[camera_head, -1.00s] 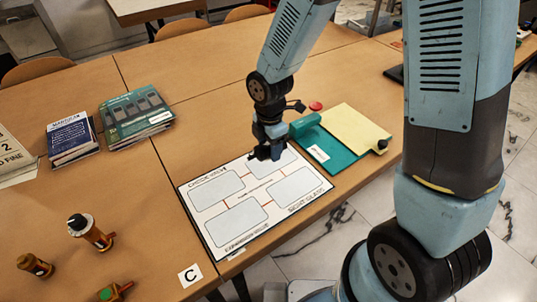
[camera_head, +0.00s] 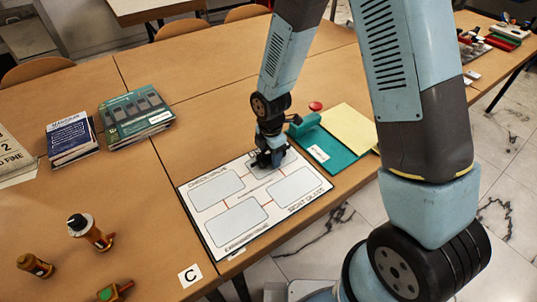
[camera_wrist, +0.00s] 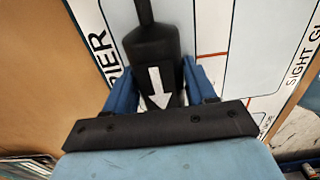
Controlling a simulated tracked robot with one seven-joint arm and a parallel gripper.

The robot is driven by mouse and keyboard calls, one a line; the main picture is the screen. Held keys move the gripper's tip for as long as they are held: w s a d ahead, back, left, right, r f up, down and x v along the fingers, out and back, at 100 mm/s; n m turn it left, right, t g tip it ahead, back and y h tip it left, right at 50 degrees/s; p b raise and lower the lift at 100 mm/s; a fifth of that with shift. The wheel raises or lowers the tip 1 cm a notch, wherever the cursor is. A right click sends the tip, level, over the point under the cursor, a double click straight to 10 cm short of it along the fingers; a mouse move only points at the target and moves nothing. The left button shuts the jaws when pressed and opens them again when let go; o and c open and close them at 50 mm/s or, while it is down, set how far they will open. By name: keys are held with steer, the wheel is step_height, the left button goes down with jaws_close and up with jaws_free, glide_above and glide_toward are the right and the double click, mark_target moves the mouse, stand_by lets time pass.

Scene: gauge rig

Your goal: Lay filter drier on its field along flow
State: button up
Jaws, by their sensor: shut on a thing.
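The filter drier (camera_wrist: 150,50) is a black cylinder with a narrow neck and a white arrow that points toward the bottom of the wrist view. My gripper (camera_wrist: 160,88) is shut on it, with a blue finger on each side. In the head view my gripper (camera_head: 268,160) is over the upper right field of the white flow board (camera_head: 228,203) and mostly hides the drier. Lettering ending in "RIER" (camera_wrist: 108,50) lies left of the drier in the wrist view. I cannot tell whether the drier touches the board.
A teal folder (camera_head: 335,157) with a yellow pad (camera_head: 350,130) lies right of the board. A brass part with a black cap (camera_head: 90,232), another brass part (camera_head: 35,265) and a green-handled valve (camera_head: 114,291) stand front left. Books (camera_head: 135,115) lie at back left.

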steer(key=o, duration=1.3)
steer(key=shift+f, duration=0.1)
step_height(320, 180, up, 12)
steer(key=d+r+m+t, duration=0.2)
steer(key=d+r+m, duration=0.55)
steer(key=r, duration=0.25)
steer(key=shift+s+d+r+m+t, duration=0.6)
steer(key=shift+s+d+r+m, duration=1.9)
steer(key=shift+d+r+m, duration=0.4)
steer(key=shift+s+d+r+m+t, duration=0.6)
steer(key=shift+s+d+r+m, duration=2)
steer(key=shift+d+m, duration=0.5)
steer(key=shift+s+d+r+m+t, duration=0.6)
steer(key=shift+s+d+r+m, duration=1.8)
steer(key=shift+d+r+m, duration=0.55)
